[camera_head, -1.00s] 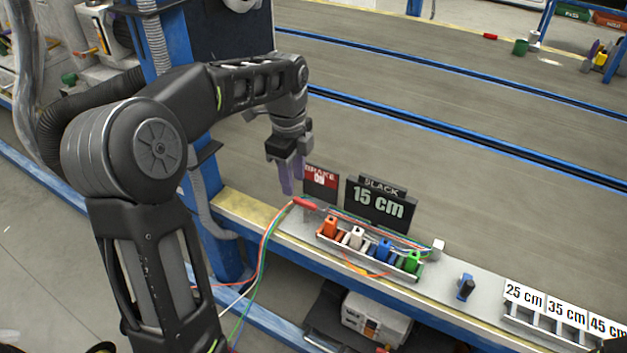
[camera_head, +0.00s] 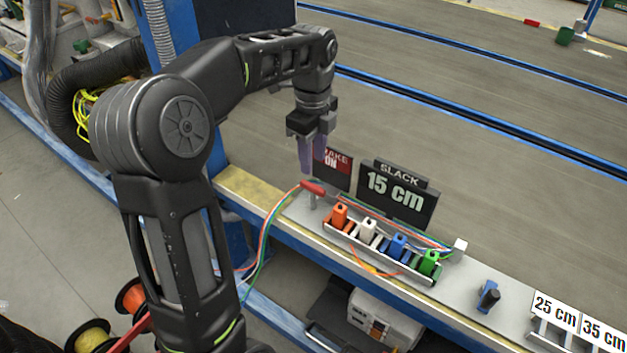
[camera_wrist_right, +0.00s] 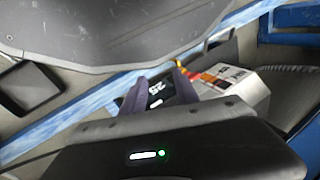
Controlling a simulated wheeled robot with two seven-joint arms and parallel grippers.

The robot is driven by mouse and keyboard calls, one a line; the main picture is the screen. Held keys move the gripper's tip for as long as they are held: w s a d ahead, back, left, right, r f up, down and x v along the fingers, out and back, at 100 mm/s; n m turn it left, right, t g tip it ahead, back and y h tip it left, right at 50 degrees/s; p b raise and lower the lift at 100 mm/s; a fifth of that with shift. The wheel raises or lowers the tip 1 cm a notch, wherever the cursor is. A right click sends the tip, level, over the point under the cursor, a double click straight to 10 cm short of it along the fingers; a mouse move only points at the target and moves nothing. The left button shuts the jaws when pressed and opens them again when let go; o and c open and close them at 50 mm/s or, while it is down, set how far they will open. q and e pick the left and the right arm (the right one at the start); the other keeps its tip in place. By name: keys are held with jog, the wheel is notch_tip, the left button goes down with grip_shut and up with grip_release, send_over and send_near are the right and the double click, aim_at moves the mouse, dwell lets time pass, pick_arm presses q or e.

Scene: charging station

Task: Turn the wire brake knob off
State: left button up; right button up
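The wire brake knob is a red lever (camera_head: 314,188) on a short grey post, at the left end of the bench rail in the head view. Whether a fingertip touches the knob I cannot tell.
A black sign reading 15 cm (camera_head: 396,195) stands behind a holder with orange, white, blue and green connectors (camera_head: 380,254). Coloured wires (camera_head: 262,243) hang beside the knob. A blue and black clip (camera_head: 489,296) and length-labelled bins (camera_head: 554,310) are further right.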

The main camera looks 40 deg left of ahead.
aim_at(313, 185)
pick_arm(q)
notch_tip(313, 185, down, 8)
jog(key=b, duration=0.2)
jog(key=shift+r+b, duration=0.15)
jog(key=shift+b, duration=0.15)
grip_shut()
dwell(0.5)
